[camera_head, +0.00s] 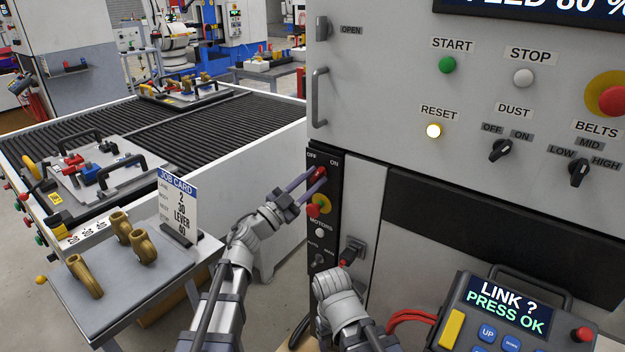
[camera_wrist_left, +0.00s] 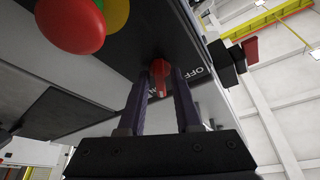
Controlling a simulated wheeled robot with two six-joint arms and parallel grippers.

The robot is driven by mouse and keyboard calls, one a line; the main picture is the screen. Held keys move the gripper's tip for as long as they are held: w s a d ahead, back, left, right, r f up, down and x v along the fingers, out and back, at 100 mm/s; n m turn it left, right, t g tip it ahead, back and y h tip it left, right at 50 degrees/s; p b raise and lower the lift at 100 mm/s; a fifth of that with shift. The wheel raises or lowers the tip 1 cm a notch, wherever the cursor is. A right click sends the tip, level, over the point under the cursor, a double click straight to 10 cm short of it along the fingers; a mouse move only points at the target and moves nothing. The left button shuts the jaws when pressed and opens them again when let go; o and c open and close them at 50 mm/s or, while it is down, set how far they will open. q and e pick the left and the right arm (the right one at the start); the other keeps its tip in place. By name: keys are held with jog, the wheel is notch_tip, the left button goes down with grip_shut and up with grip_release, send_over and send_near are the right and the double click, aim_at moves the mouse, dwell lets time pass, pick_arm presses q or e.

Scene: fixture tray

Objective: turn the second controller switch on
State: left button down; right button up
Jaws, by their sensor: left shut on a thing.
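A red rotary switch handle (camera_head: 319,173) sits at the top of a narrow black panel (camera_head: 322,228), under the labels OFF and ON. My left gripper (camera_head: 318,177) is at this switch, with its two purple-grey fingers on either side of the handle. In the left wrist view, the red handle (camera_wrist_left: 159,73) shows between the fingertips (camera_wrist_left: 160,75), shut on it. The fingers partly cover the handle, so I cannot tell its exact angle. Part of my right arm shows at the bottom middle of the head view, but its fingers do not.
A red emergency button (camera_head: 313,210) on a yellow base sits just below the switch. A black rotary handle (camera_head: 352,250) is on the cabinet to the right. A pendant (camera_head: 510,315) reads "LINK ? PRESS OK". A side table (camera_head: 110,300) holds brass parts and a job card (camera_head: 178,205).

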dwell(0.4)
pick_arm(q)
jog(key=c, duration=0.9)
grip_release()
jog(key=shift+o, duration=0.2)
jog(key=b+v, duration=0.2)
jog(key=v, duration=0.5)
jog(key=shift+s+a+b, duration=0.25)
jog(key=shift+a+b, duration=0.05)
jog(key=shift+f, duration=0.1)
